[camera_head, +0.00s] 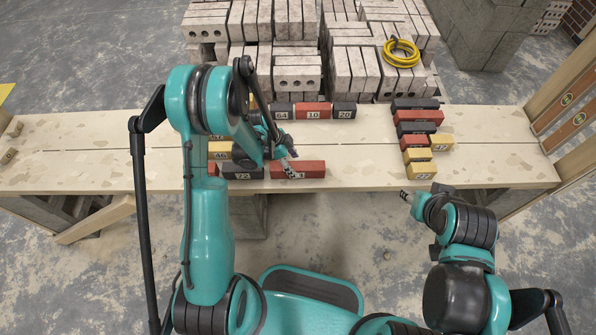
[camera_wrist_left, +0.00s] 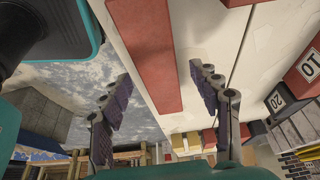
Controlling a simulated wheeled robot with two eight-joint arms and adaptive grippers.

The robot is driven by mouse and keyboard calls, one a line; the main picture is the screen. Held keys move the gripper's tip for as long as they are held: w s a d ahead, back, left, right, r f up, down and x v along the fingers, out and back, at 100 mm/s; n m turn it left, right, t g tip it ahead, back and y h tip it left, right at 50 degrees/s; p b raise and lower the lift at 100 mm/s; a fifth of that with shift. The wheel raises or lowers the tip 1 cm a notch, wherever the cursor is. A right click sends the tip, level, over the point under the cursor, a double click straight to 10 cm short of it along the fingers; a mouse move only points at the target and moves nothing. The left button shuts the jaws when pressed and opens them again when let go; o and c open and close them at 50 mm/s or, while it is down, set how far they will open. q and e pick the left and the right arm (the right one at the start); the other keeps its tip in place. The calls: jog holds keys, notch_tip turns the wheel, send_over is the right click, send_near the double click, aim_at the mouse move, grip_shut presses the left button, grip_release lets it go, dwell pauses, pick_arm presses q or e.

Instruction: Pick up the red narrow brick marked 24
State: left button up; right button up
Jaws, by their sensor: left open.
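A long, narrow red brick (camera_head: 312,169) lies near the front edge of the plank table, just right of a black brick marked 22. Its number is hidden by my gripper, so I cannot confirm it reads 24. My left gripper (camera_head: 288,167) is open above this brick. In the left wrist view the red brick (camera_wrist_left: 147,50) runs lengthwise ahead, between the lines of the two spread fingers (camera_wrist_left: 162,98), and nothing is held. My right gripper (camera_head: 405,194) is off the front edge of the table at right; its finger opening is too small to judge.
A back row holds a red brick marked 10 (camera_head: 313,111) and a black brick marked 20 (camera_head: 344,110). Yellow and black bricks (camera_head: 243,171) sit close left. Red, black and yellow bricks (camera_head: 418,127) stand at right. Bare plank (camera_head: 360,150) lies between. Grey block stacks (camera_head: 350,70) stand behind.

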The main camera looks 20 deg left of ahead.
aim_at(296, 166)
pick_arm(q)
jog(key=b+x, duration=0.1)
jog(key=x, duration=0.2)
jog(key=shift+d+f, duration=0.15)
jog(key=shift+f, duration=0.15)
jog(key=shift+r, duration=0.1)
grip_shut()
jog(key=shift+r, duration=0.15)
